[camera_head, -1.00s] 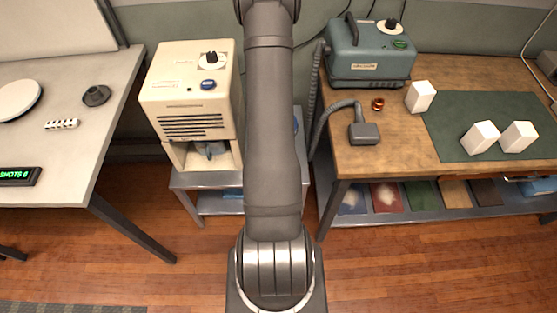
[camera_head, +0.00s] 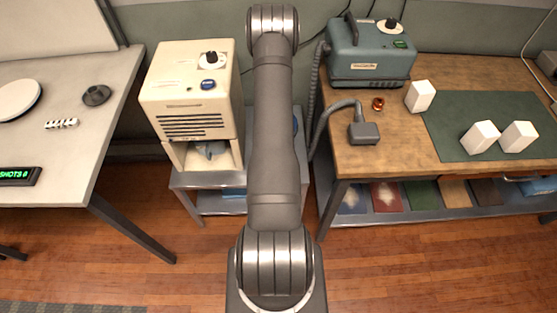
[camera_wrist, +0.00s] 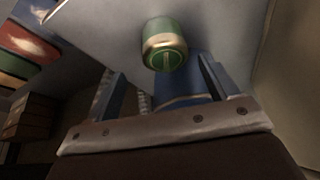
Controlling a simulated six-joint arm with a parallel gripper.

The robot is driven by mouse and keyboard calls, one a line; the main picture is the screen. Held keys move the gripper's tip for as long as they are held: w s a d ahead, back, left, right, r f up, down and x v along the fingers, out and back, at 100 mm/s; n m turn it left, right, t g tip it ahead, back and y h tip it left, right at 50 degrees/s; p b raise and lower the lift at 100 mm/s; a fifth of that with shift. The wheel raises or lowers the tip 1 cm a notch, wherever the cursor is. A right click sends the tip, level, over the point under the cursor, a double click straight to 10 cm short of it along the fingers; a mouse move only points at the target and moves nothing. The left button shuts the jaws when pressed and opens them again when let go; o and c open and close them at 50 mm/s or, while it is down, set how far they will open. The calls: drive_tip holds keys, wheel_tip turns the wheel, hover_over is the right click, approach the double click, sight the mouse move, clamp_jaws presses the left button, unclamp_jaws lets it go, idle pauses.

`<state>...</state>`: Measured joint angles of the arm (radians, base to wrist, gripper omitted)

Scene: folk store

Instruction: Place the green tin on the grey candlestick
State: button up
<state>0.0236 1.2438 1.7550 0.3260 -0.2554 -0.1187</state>
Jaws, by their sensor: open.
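The green tin (camera_wrist: 165,52) is a small cylinder with a pale metal rim and a mark on its end. In the wrist view it stands on a grey surface, just beyond my gripper (camera_wrist: 160,68). My gripper is open, with one dark finger on each side of the view and the tin roughly between their tips, not gripped. The head view does not show the tin or my gripper. The grey candlestick (camera_head: 96,95), a low round dark piece with a raised centre, stands on the left table in the head view, with nothing on it.
The left table (camera_head: 70,155) also holds a white disc (camera_head: 18,99), a small striped piece (camera_head: 62,123) and a lit display (camera_head: 18,176). A cream machine (camera_head: 190,100) stands on a grey cart (camera_head: 205,181). The right wooden table (camera_head: 400,155) carries a blue-grey machine (camera_head: 368,60) and white blocks (camera_head: 421,96).

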drive_tip(key=x, duration=0.3)
drive_tip(key=shift+w+a+f, duration=0.15)
drive_tip(key=shift+a+f, duration=0.2)
drive_tip(key=shift+f, duration=0.05)
drive_tip(key=shift+w+f, duration=0.25)
drive_tip(key=shift+f, duration=0.4)
drive_tip(key=c, duration=1.1)
